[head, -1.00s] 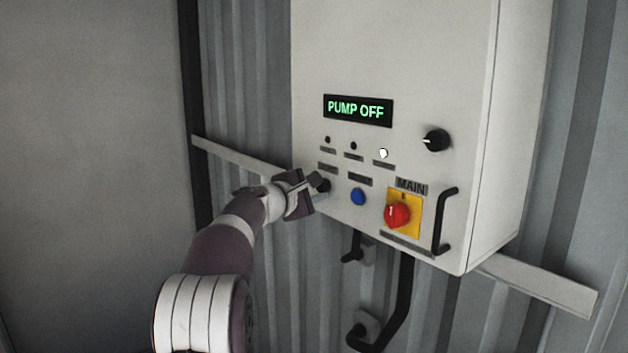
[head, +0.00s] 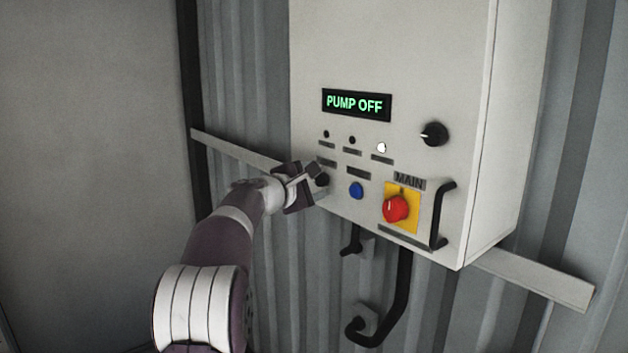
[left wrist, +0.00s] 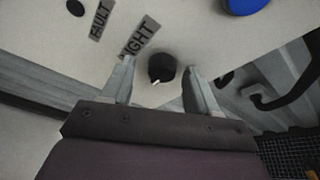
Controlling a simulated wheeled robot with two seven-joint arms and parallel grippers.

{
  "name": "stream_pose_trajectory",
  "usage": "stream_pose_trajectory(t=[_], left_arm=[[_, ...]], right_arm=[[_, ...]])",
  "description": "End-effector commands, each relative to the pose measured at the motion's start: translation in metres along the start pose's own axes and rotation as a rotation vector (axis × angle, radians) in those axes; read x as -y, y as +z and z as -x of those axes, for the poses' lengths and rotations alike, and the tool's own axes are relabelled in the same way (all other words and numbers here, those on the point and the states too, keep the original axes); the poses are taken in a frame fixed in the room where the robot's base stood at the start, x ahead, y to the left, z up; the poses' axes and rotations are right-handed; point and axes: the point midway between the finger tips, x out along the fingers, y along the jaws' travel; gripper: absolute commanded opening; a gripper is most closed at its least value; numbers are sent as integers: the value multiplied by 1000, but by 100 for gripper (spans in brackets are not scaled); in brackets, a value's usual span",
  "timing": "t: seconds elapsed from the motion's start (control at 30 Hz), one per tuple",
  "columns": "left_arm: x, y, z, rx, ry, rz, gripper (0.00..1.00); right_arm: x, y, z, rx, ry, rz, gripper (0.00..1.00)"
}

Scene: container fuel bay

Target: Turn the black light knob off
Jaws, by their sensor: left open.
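The black light knob (left wrist: 162,68) sits on the panel face below a label whose visible letters read "IGHT" in the left wrist view. Its white pointer mark aims toward the bottom of that view, slightly left. In the head view the knob (head: 321,180) is at the panel's lower left. My left gripper (left wrist: 158,82) is open, with one finger on each side of the knob and gaps showing between fingers and knob. In the head view the left gripper (head: 312,180) is at the knob, partly covering it. My right gripper is not in view.
The control box (head: 400,50) has a lit "PUMP OFF" display (head: 356,104), a white lamp (head: 382,147), another black knob (head: 434,134), a blue button (head: 356,190), a red main switch (head: 396,208) and a black handle (head: 443,215). Black pipes (head: 402,290) hang below.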

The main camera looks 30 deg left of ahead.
Motion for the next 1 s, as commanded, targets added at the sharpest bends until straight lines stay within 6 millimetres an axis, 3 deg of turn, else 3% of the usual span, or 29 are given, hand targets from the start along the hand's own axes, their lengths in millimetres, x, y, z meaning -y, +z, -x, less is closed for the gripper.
stream_pose_trajectory(t=[0.17,0.3,0.5,0.67,1.0], left_arm=[[6,-3,28,-2,5,-3,60],[6,-3,68,-2,6,-4,60],[2,-1,112,-2,4,-2,60],[0,1,126,0,3,-1,60],[-2,2,126,0,2,-1,60]], right_arm=[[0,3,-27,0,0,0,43],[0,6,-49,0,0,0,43],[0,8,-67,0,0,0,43],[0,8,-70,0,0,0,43],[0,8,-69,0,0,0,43]])
